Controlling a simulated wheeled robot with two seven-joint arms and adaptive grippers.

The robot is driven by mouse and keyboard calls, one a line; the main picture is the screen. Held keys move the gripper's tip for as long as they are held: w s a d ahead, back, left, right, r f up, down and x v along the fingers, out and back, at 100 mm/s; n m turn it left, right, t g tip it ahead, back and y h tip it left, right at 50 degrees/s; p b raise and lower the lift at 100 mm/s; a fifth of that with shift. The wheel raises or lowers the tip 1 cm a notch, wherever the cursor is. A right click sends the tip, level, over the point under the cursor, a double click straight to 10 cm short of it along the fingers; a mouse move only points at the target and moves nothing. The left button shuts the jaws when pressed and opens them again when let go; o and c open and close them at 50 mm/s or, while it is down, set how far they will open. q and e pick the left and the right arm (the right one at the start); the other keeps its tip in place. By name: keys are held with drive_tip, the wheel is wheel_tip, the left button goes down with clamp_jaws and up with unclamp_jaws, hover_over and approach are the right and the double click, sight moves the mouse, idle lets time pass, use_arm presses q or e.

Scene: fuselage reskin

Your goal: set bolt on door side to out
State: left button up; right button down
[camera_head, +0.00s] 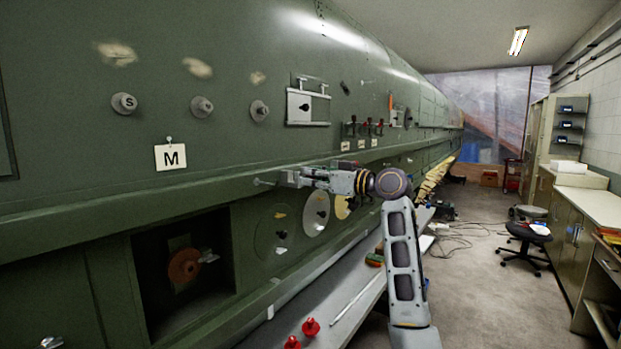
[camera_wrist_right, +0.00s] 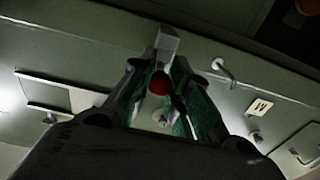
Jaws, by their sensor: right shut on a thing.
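My right gripper (camera_head: 292,179) reaches the long green ledge of the fuselage side, coming from the right in the head view. In the right wrist view its fingers (camera_wrist_right: 160,82) are closed around a small part with a red round end (camera_wrist_right: 159,84). A pale grey block (camera_wrist_right: 166,40) shows just beyond the fingertips. I take the held part to be a bolt, but the fingers hide most of it. A separate metal pin (camera_head: 263,182) sticks out of the ledge left of the gripper; a similar bent pin shows in the wrist view (camera_wrist_right: 222,69). My left gripper is not in view.
A dark open bay (camera_head: 185,265) lies below. Red caps (camera_head: 310,327) sit on the grey bench surface at the bottom. Floor is open right of my arm, with a stool (camera_head: 527,236) farther back.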

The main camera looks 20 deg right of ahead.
drive_tip(key=shift+b+v, duration=0.3)
drive_tip(key=shift+v, duration=0.55)
drive_tip(key=shift+f, duration=0.15)
drive_tip(key=c, duration=1.6)
unclamp_jaws()
drive_tip(key=shift+s+d, duration=0.1)
drive_tip(key=o, duration=0.3)
drive_tip(key=shift+s+d, duration=0.15)
drive_tip(key=shift+s, duration=0.05)
drive_tip(key=v, duration=1.1)
drive_tip(key=shift+s+d, duration=0.25)
drive_tip(key=shift+s, duration=0.05)
